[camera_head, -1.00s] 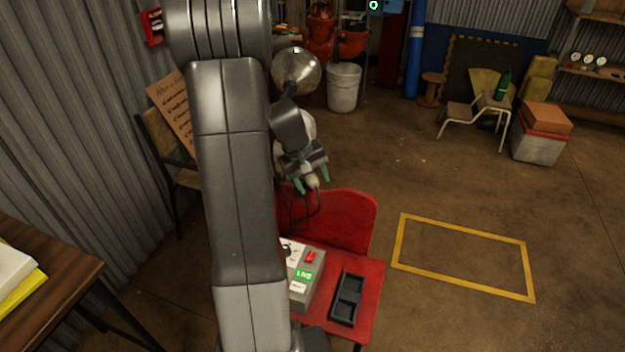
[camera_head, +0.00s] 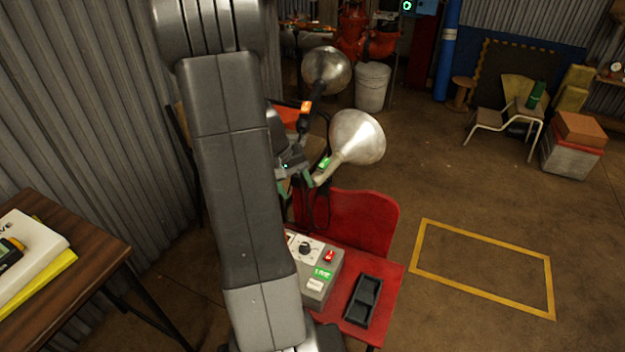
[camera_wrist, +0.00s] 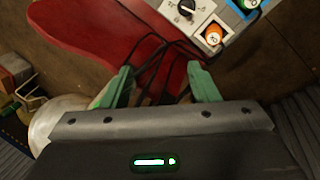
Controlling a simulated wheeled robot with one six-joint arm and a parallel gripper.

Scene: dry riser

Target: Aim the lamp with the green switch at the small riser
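The lamp with the green switch (camera_head: 325,162) has a pale metal shade (camera_head: 360,137) facing up and right, and a narrow tail down to the left. Its shade shows at the left of the wrist view (camera_wrist: 55,122). My gripper (camera_head: 297,184) is just left of the tail; the head view does not settle whether they touch. In the wrist view its green fingertips (camera_wrist: 160,87) stand apart with only cables and the red chair beyond. A second lamp with an orange switch (camera_head: 305,107) stands behind. Red riser pipework (camera_head: 355,38) is at the back; I cannot tell which part is small.
A red chair (camera_head: 350,222) holds a grey control box (camera_head: 315,290) with a knob and a black tray (camera_head: 364,298). Cables (camera_wrist: 160,60) hang below my gripper. A white bin (camera_head: 372,88) stands behind. Yellow floor marking (camera_head: 482,298) encloses bare floor at right.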

